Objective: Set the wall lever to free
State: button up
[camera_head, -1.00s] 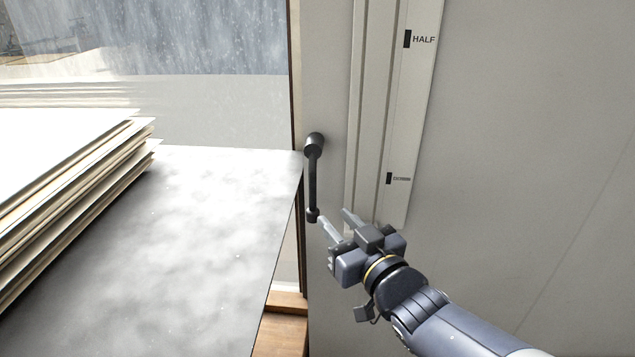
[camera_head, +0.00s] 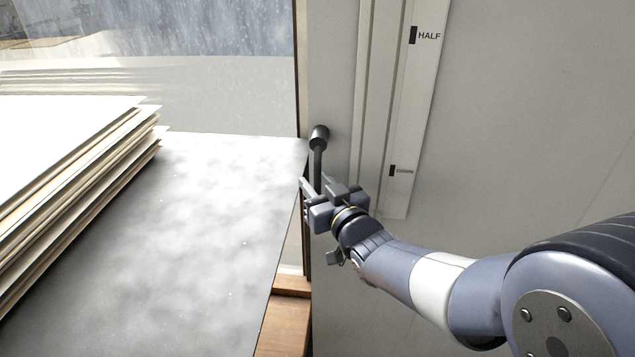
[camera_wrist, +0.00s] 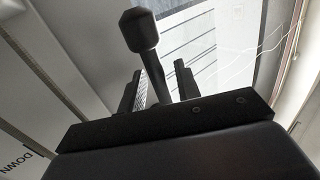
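The wall lever (camera_head: 318,157) is a dark rod with a thick round upper end, mounted on the pale wall beside the slotted strip. The lever's lower tip is hidden by the gripper. In the wrist view the rod (camera_wrist: 156,72) rises between the two fingers (camera_wrist: 158,85), with its thick end above them. I see a gap at the right finger; contact at the left is unclear.
The wall strip (camera_head: 426,95) carries a HALF mark (camera_head: 428,36) and a lower label (camera_head: 403,171) too small to read. DOWN lettering (camera_wrist: 19,155) shows in the wrist view. A grey table (camera_head: 200,240) with stacked sheets (camera_head: 75,170) stands left of the lever.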

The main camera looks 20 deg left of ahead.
grip_shut()
dwell(0.3)
